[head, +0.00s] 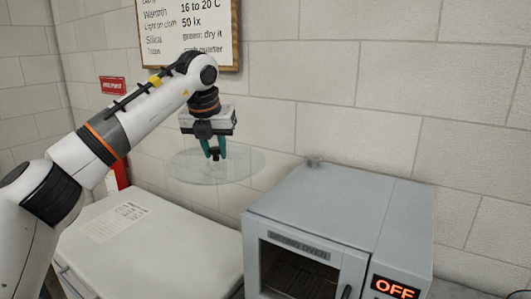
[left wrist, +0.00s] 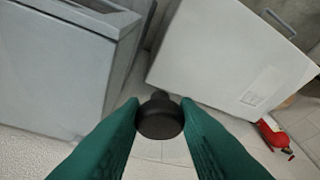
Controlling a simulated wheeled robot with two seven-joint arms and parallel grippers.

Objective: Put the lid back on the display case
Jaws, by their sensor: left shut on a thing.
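A clear, round, flat lid (head: 243,166) hangs level in the air in the head view, in front of the block wall. My left gripper (head: 216,151) is above its middle, shut on its small dark knob. In the left wrist view the dark round knob (left wrist: 160,120) sits between the green fingertips. The clear plate around the knob can hardly be made out there. The display case is not in view. My right gripper is not in view.
A grey drying oven (head: 335,215) with an "OFF" display stands at the right. A white chest (head: 165,255) with a paper sheet on top is at the lower left, below the lid. A red fire extinguisher (left wrist: 276,138) shows in the left wrist view.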

